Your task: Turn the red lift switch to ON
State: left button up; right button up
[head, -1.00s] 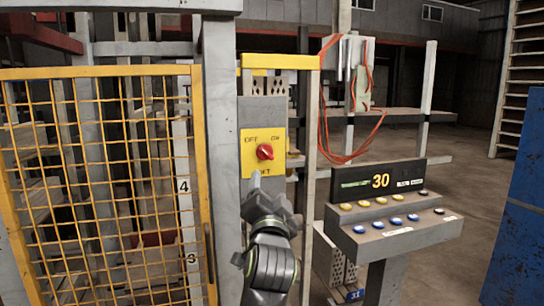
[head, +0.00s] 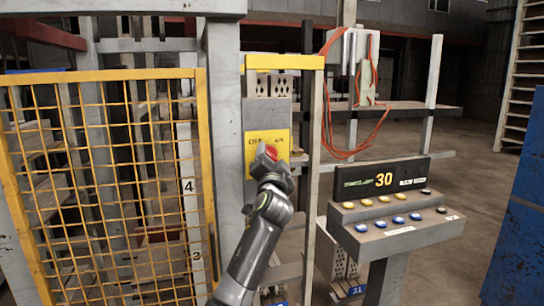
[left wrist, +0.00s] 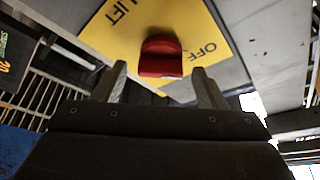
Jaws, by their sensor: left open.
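The red lift switch (head: 272,152) sits on a yellow plate (head: 282,140) on a grey post. In the head view my left gripper (head: 266,156) is in front of it and covers part of the switch and plate. In the left wrist view the red knob (left wrist: 161,57) stands just beyond and between the two fingertips of my left gripper (left wrist: 160,75), which are apart with nothing between them. "LIFT" and "OFF" show on the yellow plate (left wrist: 205,22) there; "ON" is out of that view. Whether the fingers touch the knob cannot be told. My right gripper is not in view.
A yellow mesh gate (head: 110,180) stands to the left of the post. A console (head: 395,225) with several coloured buttons and a display reading 30 stands to the right. Orange cables (head: 328,110) hang behind. A blue panel (head: 525,200) is at the far right.

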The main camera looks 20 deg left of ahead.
pick_arm(q)
jog(key=shift+w+a+r, duration=0.1)
jog(key=shift+w+a, duration=0.05)
jog(key=shift+w, duration=0.2)
jog(key=c, duration=1)
jog(key=shift+p, duration=0.55)
jog(key=m+g+h+p, duration=0.1)
jog(key=m+p, duration=0.2)
jog(key=p, duration=0.4)
jog(key=m+g+h+p, duration=0.1)
jog(key=m+p, duration=0.3)
jog(key=p, duration=0.2)
jog(key=m+g+h+p, duration=0.1)
jog(key=m+p, duration=0.2)
jog(key=p, duration=0.4)
jog(key=shift+r+m+p, duration=0.3)
jog(key=shift+m, duration=0.1)
jog(key=shift+f+m+g+p, duration=0.15)
jog(key=shift+m+g+p, duration=0.3)
jog(key=shift+m, duration=0.35)
jog(key=m+g, duration=0.1)
jog(key=m, duration=0.1)
jog(key=m+g, duration=0.1)
jog(key=m, duration=0.1)
jog(key=shift+f+y, duration=0.15)
jog(key=shift+y, duration=0.25)
jog(key=shift+m, duration=0.4)
jog(key=o, duration=1)
